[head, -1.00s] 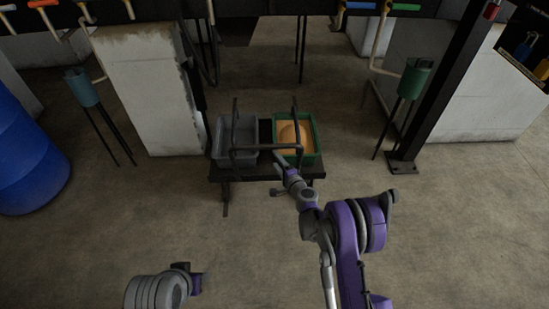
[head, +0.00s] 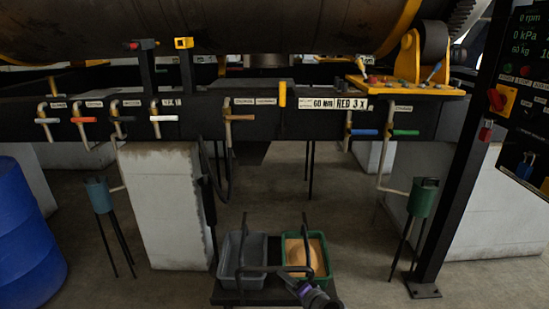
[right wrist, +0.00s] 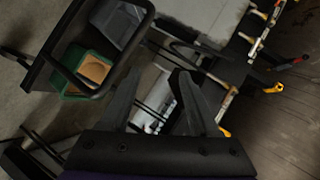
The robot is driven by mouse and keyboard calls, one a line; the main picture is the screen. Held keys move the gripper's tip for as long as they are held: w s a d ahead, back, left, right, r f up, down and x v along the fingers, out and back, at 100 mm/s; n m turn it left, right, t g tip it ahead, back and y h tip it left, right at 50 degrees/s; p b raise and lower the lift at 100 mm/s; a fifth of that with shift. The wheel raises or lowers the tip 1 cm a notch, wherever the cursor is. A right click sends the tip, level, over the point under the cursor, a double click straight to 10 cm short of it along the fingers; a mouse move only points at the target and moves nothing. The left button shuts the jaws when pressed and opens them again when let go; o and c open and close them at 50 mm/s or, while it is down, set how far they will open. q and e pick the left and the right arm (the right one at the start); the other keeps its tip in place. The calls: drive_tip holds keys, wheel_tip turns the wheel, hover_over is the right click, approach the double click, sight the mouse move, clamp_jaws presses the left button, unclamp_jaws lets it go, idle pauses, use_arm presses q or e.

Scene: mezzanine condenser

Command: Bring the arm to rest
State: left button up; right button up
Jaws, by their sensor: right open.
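My right arm comes in at the bottom of the head view, with its purple and grey end and right gripper (head: 303,288) at the front of a small black cart (head: 252,297). In the right wrist view the right gripper (right wrist: 160,92) has its two dark fingers spread apart, with nothing between them. A grey bin (head: 228,262) and a green bin (head: 326,266) with tan contents stand on the cart. The green bin (right wrist: 63,80) also shows in the right wrist view. My left gripper is out of view.
A dark beam (head: 70,110) with several coloured valve handles crosses behind the cart. A pale concrete block (head: 165,205), a blue barrel (head: 28,230), a black post (head: 455,170) and a green funnel stand (head: 423,198) surround it. Bare floor lies between them.

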drive_tip(key=s+d+r+n+g+h, duration=0.1)
drive_tip(key=s+d+r+n+g, duration=0.15)
drive_tip(key=s, duration=0.65)
drive_tip(key=s+d+r+n+g+h, duration=0.1)
drive_tip(key=s+d+r+n, duration=0.15)
drive_tip(key=s, duration=0.65)
drive_tip(key=s+d+f+n+g+h, duration=0.2)
drive_tip(key=s+d+h, duration=0.15)
drive_tip(key=s, duration=0.65)
drive_tip(key=s+d+f+n+g+h, duration=0.15)
drive_tip(key=s+d, duration=0.35)
drive_tip(key=s, duration=0.5)
use_arm(q)
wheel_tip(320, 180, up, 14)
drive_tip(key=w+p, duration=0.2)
drive_tip(key=p, duration=1.1)
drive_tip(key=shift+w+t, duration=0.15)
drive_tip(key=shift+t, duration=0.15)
use_arm(e)
wheel_tip(320, 180, up, 14)
drive_tip(key=w+t, duration=0.1)
drive_tip(key=w, duration=0.1)
drive_tip(key=shift+w+r, duration=0.25)
drive_tip(key=shift+w, duration=0.1)
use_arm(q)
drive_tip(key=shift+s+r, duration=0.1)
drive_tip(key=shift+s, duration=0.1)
use_arm(e)
drive_tip(key=shift+s+m, duration=0.2)
drive_tip(key=shift+m, duration=0.05)
